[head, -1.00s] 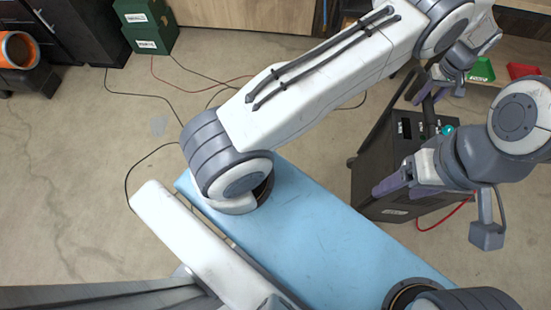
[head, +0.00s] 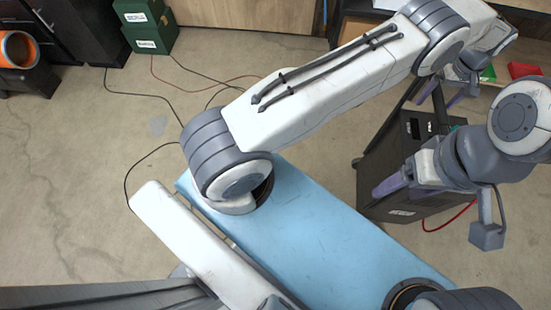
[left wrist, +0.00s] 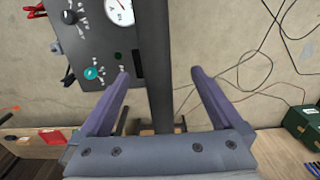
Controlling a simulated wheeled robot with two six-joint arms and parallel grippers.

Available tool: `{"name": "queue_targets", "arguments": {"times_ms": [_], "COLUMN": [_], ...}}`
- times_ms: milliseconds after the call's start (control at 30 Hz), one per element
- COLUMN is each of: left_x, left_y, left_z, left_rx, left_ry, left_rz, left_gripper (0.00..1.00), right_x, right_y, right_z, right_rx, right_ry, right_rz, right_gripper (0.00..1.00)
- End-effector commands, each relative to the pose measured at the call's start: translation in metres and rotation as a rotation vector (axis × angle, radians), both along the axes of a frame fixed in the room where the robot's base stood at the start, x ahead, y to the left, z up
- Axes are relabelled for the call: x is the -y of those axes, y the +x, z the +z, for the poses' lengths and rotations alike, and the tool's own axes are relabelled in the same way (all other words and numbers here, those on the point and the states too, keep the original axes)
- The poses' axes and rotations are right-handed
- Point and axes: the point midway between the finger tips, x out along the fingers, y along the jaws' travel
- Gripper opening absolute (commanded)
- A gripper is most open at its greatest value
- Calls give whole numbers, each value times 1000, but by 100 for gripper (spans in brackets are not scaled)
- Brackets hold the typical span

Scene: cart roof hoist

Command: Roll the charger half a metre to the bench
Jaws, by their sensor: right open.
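The charger (head: 400,158) is a dark box on casters at right in the head view, with a tall handle bar. In the left wrist view its panel (left wrist: 97,45) shows a gauge, knobs and a teal button. My left gripper (head: 443,93) is at the handle. In the left wrist view the dark bar (left wrist: 156,70) runs between its purple fingers (left wrist: 160,92), with gaps on both sides. My right gripper (head: 388,186) is open and appears in front of the charger's near side; contact is unclear. A bench-like wooden front (head: 350,22) stands at the top; which bench is meant is unclear.
Green (head: 488,73) and red (head: 524,70) bins are at upper right. A red cable (head: 448,217) lies by the charger's base. Thin cables cross the floor near green boxes (head: 150,32). The concrete floor (head: 90,170) at left is mostly clear.

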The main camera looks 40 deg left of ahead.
Motion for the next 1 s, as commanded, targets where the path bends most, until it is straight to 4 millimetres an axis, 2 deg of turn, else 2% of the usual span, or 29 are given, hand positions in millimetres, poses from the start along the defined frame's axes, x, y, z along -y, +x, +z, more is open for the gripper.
{"name": "queue_targets", "arguments": {"times_ms": [467,1000], "left_x": [0,0], "left_y": [0,0], "left_z": [4,57], "left_rx": [0,0], "left_ry": [0,0], "left_rz": [0,0], "left_gripper": [100,100], "right_x": [0,0], "right_y": [0,0], "right_z": [3,36], "right_rx": [0,0], "right_ry": [0,0], "right_rz": [0,0], "right_gripper": [69,69]}}
